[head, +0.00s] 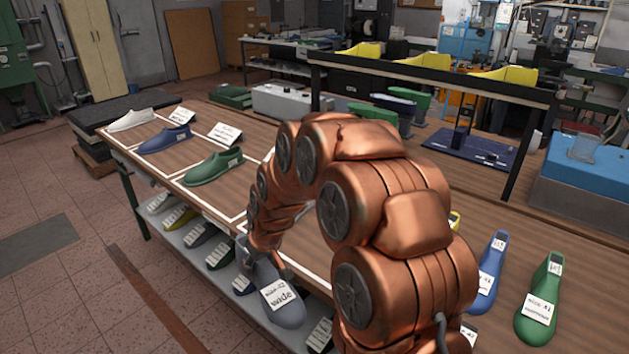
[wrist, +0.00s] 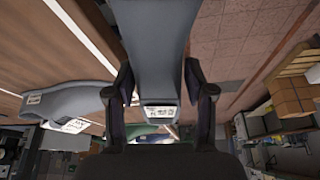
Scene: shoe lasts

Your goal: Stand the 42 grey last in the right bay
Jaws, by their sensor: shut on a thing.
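A grey last (head: 287,312) with a white card hangs from my gripper (head: 264,262) at the table's front edge in the head view. The card shows "wide" and a size I cannot read surely. In the wrist view the same grey last (wrist: 155,45) runs between the two fingers of my gripper (wrist: 158,92), which are shut on it, with a small label at its end. White-outlined bays (head: 192,198) mark the tabletop. A white last (head: 140,119), a blue last (head: 163,140) and a green last (head: 212,169) lie in them. My arm hides the bays farther right.
A lower shelf (head: 190,240) under the table holds several labelled lasts. Right of my arm stand a blue last (head: 489,275) and a green last (head: 541,300). A black rack frame (head: 430,78) with yellow bins stands behind. The floor at left is clear.

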